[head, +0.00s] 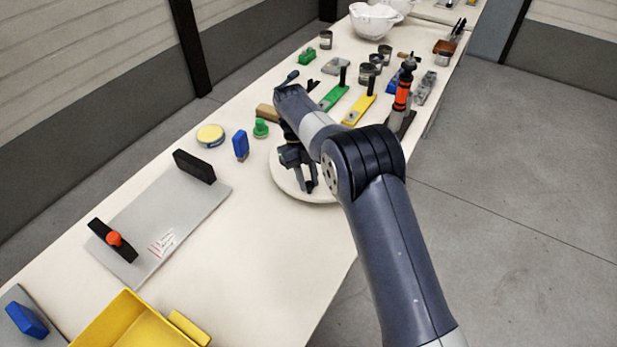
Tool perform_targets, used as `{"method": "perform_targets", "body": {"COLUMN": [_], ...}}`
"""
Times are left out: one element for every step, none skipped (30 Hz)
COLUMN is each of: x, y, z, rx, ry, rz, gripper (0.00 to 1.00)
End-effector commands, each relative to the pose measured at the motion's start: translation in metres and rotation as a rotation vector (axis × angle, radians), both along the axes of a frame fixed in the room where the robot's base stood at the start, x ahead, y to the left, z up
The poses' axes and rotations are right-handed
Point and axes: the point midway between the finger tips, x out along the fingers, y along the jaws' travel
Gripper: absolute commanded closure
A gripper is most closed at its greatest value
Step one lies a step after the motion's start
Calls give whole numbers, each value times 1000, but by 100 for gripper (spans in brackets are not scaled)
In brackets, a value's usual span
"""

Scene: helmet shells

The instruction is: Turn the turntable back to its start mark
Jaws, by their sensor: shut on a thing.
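The turntable (286,183) is a round, pale disc near the right edge of the bench. My arm and gripper hide part of its far and right side. My gripper (310,188) points down over the disc, with its dark fingers close together at its top. It is shut on a small part at the turntable, which the fingers hide. I cannot make out a start mark or how far the disc is turned.
A green knob-shaped piece (261,128), a blue block (240,145) and a yellow round tin (210,135) stand left of the disc. A grey plate (165,220) and a yellow bin (130,325) lie nearer. Tools, including an orange-black one (402,92), crowd the far bench.

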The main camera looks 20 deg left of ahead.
Motion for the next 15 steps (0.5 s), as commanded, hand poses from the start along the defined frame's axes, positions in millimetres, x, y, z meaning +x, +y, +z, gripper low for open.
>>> {"method": "perform_targets", "body": {"x": [0, 0, 0, 0, 0, 0, 0, 0, 0, 0, 0, 0, 0, 0, 0], "y": [0, 0, 0, 0, 0, 0, 0, 0, 0, 0, 0, 0, 0, 0, 0], "z": [0, 0, 0, 0, 0, 0, 0, 0, 0, 0, 0, 0, 0, 0, 0], "rx": [1, 0, 0, 0, 0, 0, 0, 0, 0, 0, 0, 0, 0, 0, 0], "ry": [0, -1, -1, -1, -1, -1, -1, -1, -1, -1, -1, -1, -1, -1, -1], "rz": [1, 1, 1, 1, 1, 1, 1, 1, 1, 1, 1, 1, 1, 1, 1], "gripper": [100, 100, 74, 72, 70, 66, 64, 61, 58, 56, 56, 56, 56, 56, 56]}}
